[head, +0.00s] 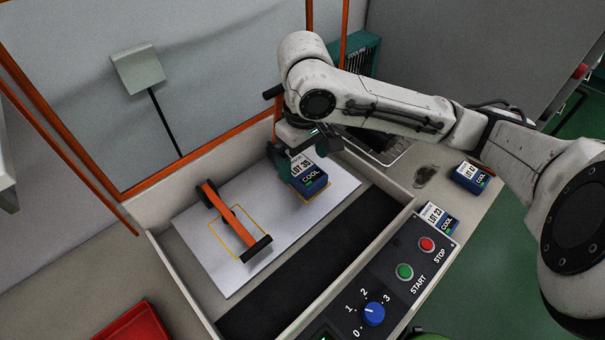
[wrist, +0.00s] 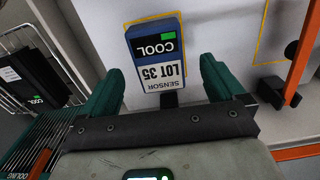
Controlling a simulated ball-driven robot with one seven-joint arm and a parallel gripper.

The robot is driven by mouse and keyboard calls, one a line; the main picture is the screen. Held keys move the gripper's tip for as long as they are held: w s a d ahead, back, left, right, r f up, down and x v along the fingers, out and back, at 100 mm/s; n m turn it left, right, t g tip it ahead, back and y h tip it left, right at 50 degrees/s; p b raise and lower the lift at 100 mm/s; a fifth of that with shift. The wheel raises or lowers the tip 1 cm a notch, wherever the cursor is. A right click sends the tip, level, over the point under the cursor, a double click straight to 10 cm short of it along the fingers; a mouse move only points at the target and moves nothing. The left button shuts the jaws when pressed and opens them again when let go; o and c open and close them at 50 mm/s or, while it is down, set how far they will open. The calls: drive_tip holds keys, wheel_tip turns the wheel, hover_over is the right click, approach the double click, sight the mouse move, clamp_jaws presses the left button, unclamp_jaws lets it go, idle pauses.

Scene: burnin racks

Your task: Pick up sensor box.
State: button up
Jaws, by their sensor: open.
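The sensor box (head: 312,180) is blue with a white label reading LOT 35 and COOL. It stands on the white plate (head: 295,216) inside a yellow outline, and it also shows in the wrist view (wrist: 156,46), upside down, with SENSOR on its label. My gripper (head: 287,160) is right behind the box in the head view. In the wrist view my gripper (wrist: 162,78) has its green fingers apart, one on each side of the box's near end. I see gaps between both fingers and the box. The far finger is partly hidden in the head view.
An orange clamp arm (head: 222,208) with black ends lies on the plate at left. Blue boxes, LOT 61 (head: 470,177) and LOT 23 (head: 437,218), stand on the right ledge near the control panel (head: 400,252). A clear sheet (head: 130,120) in an orange frame rises behind.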

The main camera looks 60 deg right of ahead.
sight(304, 170)
wheel_tip(304, 170, down, 4)
drive_tip(key=shift+d+f, duration=0.1)
drive_tip(key=shift+f, duration=0.05)
